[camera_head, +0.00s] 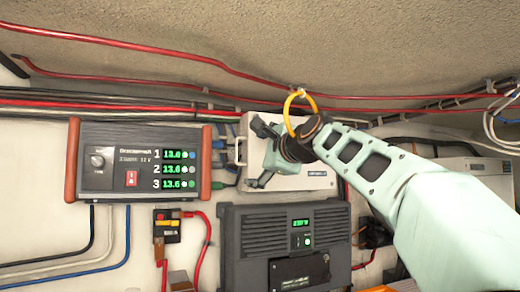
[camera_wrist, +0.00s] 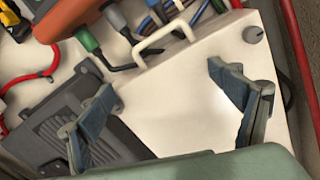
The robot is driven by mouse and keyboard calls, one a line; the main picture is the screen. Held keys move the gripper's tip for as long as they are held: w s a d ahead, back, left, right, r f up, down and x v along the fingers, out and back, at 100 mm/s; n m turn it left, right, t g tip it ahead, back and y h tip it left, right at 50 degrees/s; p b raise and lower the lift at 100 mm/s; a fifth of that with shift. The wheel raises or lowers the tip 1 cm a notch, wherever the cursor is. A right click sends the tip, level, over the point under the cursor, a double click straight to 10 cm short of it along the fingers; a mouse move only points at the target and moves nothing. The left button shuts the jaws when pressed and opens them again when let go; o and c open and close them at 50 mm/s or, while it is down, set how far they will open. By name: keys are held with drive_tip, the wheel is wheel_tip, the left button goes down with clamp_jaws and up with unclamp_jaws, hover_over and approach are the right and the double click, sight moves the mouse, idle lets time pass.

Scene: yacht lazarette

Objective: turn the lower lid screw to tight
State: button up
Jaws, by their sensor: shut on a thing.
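The white box (camera_head: 310,182) hangs on the wall, and its pale lid face fills the middle of the wrist view (camera_wrist: 178,108). One grey round lid screw (camera_wrist: 253,34) shows near the box's corner in the wrist view, clear of my fingers. It is the upper one, by the head view's orientation. I cannot make out the lower lid screw; my gripper may cover it. My gripper (camera_head: 261,153) is in front of the box's left part. In the wrist view its two fingers (camera_wrist: 162,80) stand apart over the lid. Whatever they may hold is hidden.
A dark panel with green readouts (camera_head: 140,160) is at left. A dark grey unit (camera_head: 285,245) sits below the box. A yellow loop (camera_head: 287,108) hangs by my wrist. Red cables (camera_head: 150,52) run above.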

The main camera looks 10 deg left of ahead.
drive_tip(key=shift+s+d+r, duration=0.45)
drive_tip(key=shift+s+r, duration=0.05)
drive_tip(key=shift+s, duration=0.15)
drive_tip(key=c, duration=0.9)
drive_tip(key=shift+s+d+f+b, duration=0.1)
drive_tip(key=shift+d+f+b, duration=0.05)
drive_tip(key=shift+d+b, duration=0.15)
drive_tip(key=shift+c, duration=0.5)
drive_tip(key=shift+d+f, duration=0.1)
drive_tip(key=shift+f, duration=0.2)
drive_tip(key=b+v, duration=0.5)
drive_tip(key=v, duration=0.5)
drive_tip(key=shift+s+f, duration=0.25)
drive_tip(key=shift+d+f, duration=0.1)
